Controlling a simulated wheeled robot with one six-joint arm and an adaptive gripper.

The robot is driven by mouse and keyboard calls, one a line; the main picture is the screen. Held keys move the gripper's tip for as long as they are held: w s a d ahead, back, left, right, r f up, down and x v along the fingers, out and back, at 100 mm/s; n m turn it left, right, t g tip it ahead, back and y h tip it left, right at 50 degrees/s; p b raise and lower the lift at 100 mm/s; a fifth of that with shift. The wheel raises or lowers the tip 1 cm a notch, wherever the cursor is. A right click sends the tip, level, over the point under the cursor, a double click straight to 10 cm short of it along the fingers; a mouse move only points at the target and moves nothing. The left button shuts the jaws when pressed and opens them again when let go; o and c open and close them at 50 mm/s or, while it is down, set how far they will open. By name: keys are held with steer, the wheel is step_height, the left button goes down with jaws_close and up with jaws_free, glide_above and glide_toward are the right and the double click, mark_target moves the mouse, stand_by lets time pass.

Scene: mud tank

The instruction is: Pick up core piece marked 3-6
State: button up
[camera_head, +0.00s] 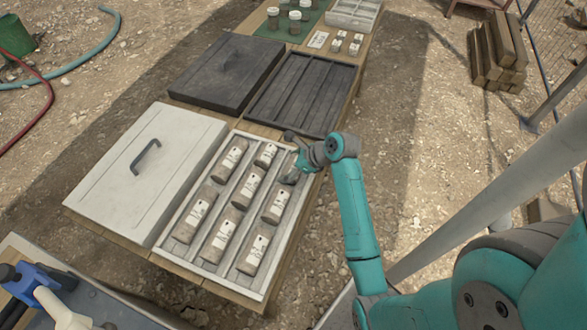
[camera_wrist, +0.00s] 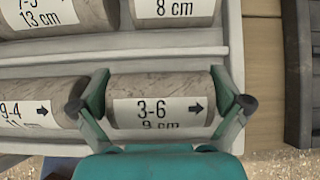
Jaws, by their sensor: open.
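The core piece marked 3-6 (camera_wrist: 160,85) is a grey-brown cylinder with a white label reading 3-6, an arrow and 9 cm. It lies in the near row of the light core tray (camera_wrist: 236,45), at that row's right end in the wrist view. My gripper (camera_wrist: 162,106) is open, with one finger by each end of this piece. I cannot tell whether the fingers touch it. In the head view my gripper (camera_head: 291,166) is at the tray's far right corner and hides most of the piece.
A piece marked 9-4 (camera_wrist: 30,112) lies close beside the left finger. An 8 cm piece (camera_wrist: 175,10) lies in the adjoining row. A white lid (camera_head: 140,185) is left of the tray. A dark empty tray (camera_head: 305,95) and a dark lid (camera_head: 228,72) lie beyond.

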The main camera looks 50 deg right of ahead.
steer(key=c, duration=1.3)
steer(key=shift+o, duration=0.2)
steer(key=shift+r, duration=0.15)
